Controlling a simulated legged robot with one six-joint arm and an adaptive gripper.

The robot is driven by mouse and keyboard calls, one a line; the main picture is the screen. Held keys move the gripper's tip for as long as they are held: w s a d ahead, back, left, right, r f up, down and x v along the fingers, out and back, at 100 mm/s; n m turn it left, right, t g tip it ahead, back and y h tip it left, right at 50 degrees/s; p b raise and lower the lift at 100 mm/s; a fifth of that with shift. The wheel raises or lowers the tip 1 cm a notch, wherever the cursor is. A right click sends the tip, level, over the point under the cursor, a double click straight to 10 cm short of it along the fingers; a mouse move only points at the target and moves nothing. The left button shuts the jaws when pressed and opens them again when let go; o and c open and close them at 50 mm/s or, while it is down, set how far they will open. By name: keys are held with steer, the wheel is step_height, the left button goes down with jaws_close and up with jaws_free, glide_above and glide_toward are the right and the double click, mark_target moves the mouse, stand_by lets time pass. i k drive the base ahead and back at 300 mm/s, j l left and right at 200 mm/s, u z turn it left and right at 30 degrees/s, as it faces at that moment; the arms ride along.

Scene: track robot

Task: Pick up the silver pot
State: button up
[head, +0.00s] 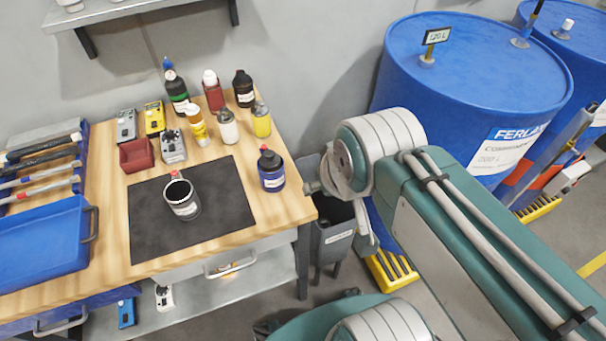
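A dark grey pot (183,199) with a pale label and a black inside stands upright on a black mat (230,213) on the wooden workbench. It is the likeliest match for the silver pot, though its metal looks dark here. A small red piece shows at its far rim; I cannot tell if it is part of the pot. My arm crosses the right side of the view, apart from the pot and to the right of the bench. My gripper is not clearly visible in this view.
Several bottles (228,127) and a red box (137,155) stand behind the mat. A blue bottle (271,171) stands at its right edge. A blue tray (45,250) lies left. A grey bin (333,240) and blue drums (470,80) stand right of the bench.

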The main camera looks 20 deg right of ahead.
mark_target(181, 195)
steer(key=k+j, duration=0.2)
steer(key=k, duration=0.25)
steer(key=k+j, duration=0.15)
steer(key=k, duration=0.35)
